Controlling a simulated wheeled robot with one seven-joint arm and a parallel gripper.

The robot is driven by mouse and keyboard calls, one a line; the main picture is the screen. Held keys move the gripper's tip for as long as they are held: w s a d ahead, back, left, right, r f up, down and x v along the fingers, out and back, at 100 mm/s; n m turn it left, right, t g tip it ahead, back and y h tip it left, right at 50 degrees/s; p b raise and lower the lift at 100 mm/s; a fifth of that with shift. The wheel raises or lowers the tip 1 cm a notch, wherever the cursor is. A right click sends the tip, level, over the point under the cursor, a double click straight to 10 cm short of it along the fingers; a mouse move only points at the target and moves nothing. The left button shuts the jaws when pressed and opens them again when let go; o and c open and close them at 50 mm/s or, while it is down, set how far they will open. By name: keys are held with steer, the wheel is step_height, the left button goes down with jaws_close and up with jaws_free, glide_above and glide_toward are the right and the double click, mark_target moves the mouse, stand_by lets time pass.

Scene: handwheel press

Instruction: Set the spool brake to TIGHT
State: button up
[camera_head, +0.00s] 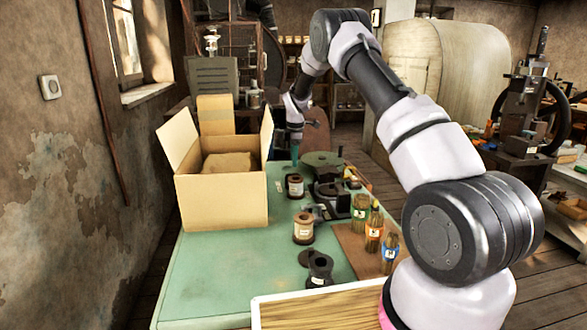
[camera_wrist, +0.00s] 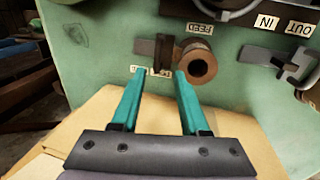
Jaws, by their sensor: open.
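In the wrist view, a brown spool-like cylinder with a round hole (camera_wrist: 199,66) sits on a green surface. Just left of it is a dark upright lever or block (camera_wrist: 163,54) on a grey metal strip. I cannot tell for sure which part is the spool brake. Small labels near it are partly hidden by my fingers, and I cannot read TIGHT on any. My gripper (camera_wrist: 158,72) is open, its teal fingers spread just short of the lever and cylinder, with nothing between them. In the head view my gripper (camera_head: 295,154) is small, beyond the box's right side.
An open cardboard box (camera_head: 222,200) stands left on the green table (camera_head: 215,265). Labelled spools (camera_head: 303,229), bottles (camera_head: 373,232) and a dark round device (camera_head: 322,160) stand to its right. In the wrist view, a metal latch (camera_wrist: 290,65) lies right, near labels reading IN and OUT.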

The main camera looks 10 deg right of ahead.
steer(key=shift+s+r, duration=0.25)
steer(key=shift+r, duration=0.9)
steer(key=shift+s+r, duration=0.2)
steer(key=shift+r, duration=0.95)
